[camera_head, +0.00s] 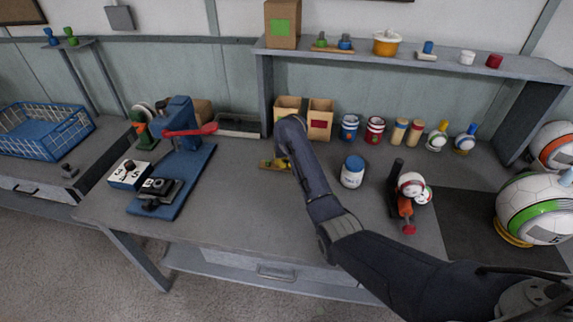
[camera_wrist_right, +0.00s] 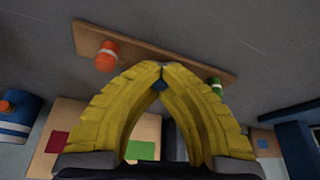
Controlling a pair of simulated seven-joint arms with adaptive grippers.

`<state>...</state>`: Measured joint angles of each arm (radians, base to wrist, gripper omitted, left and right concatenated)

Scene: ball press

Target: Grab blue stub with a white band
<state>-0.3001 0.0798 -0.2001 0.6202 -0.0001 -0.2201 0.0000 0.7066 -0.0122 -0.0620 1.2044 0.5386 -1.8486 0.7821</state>
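A small wooden board (camera_wrist_right: 150,50) lies on the table, with an orange stub (camera_wrist_right: 106,56) at one end and a green stub (camera_wrist_right: 216,87) at the other. Between them is the blue stub (camera_wrist_right: 159,83), mostly hidden by my right gripper (camera_wrist_right: 160,68). Its yellow fingers meet around the blue stub, whose white band is not visible. The stub still seems to be at the board. In the head view the board (camera_head: 266,163) shows beside the end of my right arm, which covers most of the gripper. My left gripper is not in view.
Behind the gripper stand two wooden boxes (camera_head: 320,120) and a blue can (camera_head: 349,128). A blue press (camera_head: 182,135) with a red handle is at left. The table's front middle is clear.

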